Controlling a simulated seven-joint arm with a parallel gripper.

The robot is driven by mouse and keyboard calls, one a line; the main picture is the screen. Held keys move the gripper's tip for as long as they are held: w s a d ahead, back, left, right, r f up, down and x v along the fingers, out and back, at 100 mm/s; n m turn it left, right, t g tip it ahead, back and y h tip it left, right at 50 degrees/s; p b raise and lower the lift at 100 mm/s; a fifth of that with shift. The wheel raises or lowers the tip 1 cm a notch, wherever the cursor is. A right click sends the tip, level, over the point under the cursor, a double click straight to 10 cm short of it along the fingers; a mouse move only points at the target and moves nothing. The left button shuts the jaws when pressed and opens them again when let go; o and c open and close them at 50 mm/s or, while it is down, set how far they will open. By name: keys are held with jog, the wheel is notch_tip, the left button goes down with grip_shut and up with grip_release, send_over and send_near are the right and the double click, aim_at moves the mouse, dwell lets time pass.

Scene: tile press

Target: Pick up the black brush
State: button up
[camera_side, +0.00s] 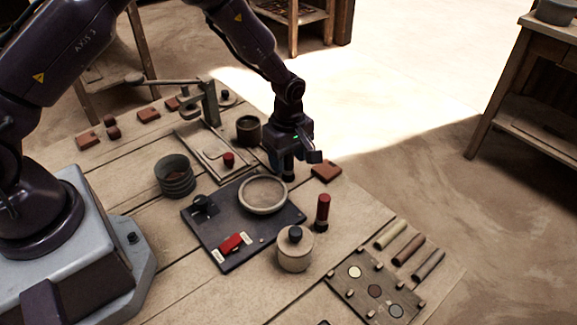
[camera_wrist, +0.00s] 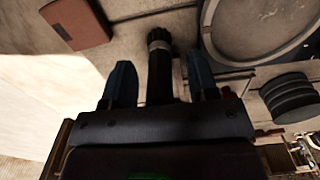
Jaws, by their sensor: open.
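The black brush (camera_wrist: 159,62), a dark upright cylinder with a grey band, shows between my fingers in the wrist view. My gripper (camera_wrist: 160,82) is open, with a visible gap between the brush and each finger. In the side view my gripper (camera_side: 287,163) points down behind the shallow round dish. A small dark piece (camera_side: 288,178) shows just below it and seems to be the brush. Most of the brush is hidden there by the fingers.
A shallow round dish (camera_side: 263,209) on a dark board (camera_side: 213,249) is close by. A reddish tile (camera_side: 326,172) lies to the right. A dark cup (camera_side: 248,131) stands behind left. A red cylinder (camera_side: 322,212) and lidded pot (camera_side: 295,257) stand in front.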

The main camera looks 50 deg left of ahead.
jog(key=shift+f, duration=0.25)
grip_shut()
jog(key=shift+r, duration=0.15)
jog(key=shift+r, duration=0.2)
jog(key=r, duration=0.3)
jog(key=shift+s+r, duration=0.3)
jog(key=s+a+r, duration=0.1)
jog(key=s+r, duration=0.7)
jog(key=s, duration=0.5)
jog(key=shift+s+r, duration=0.15)
jog(key=shift+r, duration=0.25)
